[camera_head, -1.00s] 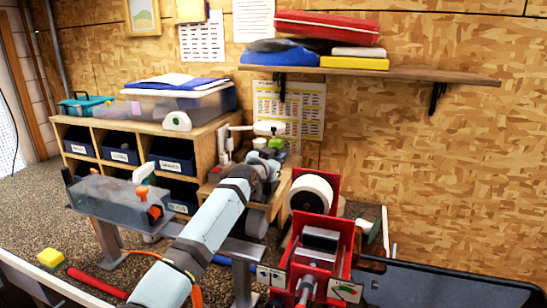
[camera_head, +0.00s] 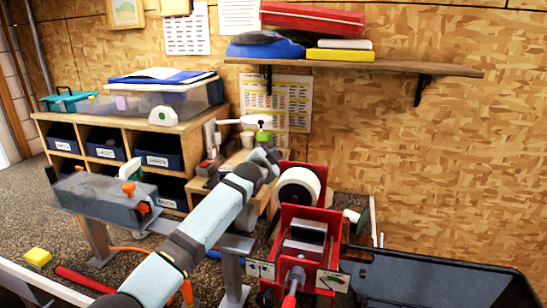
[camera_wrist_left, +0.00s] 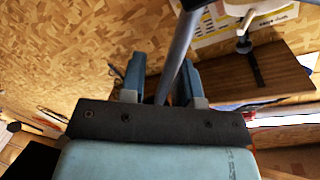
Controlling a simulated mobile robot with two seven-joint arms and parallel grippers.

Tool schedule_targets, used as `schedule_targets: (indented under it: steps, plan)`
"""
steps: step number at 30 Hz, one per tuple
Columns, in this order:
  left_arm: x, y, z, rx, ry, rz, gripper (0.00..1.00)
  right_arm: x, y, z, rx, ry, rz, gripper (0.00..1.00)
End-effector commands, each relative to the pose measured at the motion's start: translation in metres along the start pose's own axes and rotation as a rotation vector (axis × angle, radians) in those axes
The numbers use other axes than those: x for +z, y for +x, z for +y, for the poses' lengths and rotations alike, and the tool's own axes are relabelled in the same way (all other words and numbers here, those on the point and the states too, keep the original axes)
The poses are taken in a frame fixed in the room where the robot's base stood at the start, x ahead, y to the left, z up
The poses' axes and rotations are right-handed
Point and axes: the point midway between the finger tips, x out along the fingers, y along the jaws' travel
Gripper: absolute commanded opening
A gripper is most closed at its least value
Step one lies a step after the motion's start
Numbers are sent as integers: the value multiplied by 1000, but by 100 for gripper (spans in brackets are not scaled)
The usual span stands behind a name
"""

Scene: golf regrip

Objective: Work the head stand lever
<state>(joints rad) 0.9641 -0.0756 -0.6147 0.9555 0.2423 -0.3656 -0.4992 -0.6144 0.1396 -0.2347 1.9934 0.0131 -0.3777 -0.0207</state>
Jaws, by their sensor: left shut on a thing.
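My left gripper (camera_head: 265,157) is at the far end of my pale blue arm, in front of the wooden bench beside the red stand. In the left wrist view, its two blue-grey fingers (camera_wrist_left: 162,72) are shut around a grey rod (camera_wrist_left: 181,52). The rod runs up and out of the top of that view. It is too small to pick out in the head view, and I cannot tell whether it is the head stand lever. My right gripper is not in view.
A red stand (camera_head: 311,216) with a white roll (camera_head: 298,187) is right of my arm. A black tray (camera_head: 440,285) lies at the front right. A grey box (camera_head: 100,198) is on the left. A wall shelf (camera_head: 385,67) hangs above.

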Motion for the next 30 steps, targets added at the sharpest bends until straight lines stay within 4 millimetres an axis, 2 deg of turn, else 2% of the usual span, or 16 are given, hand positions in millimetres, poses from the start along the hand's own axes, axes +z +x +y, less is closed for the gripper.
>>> schedule_targets:
  steps: [10,11,13,14,24,30]
  plan:
    - [0,0,0,0,3,0,0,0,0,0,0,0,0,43]
    - [0,0,0,0,3,0,34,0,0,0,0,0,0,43]
    - [0,0,0,0,2,0,51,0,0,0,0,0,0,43]
    - [0,0,0,0,2,0,55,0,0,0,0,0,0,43]
    - [0,-2,0,0,2,0,55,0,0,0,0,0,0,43]
    - [1,-24,0,-1,3,1,55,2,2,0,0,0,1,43]
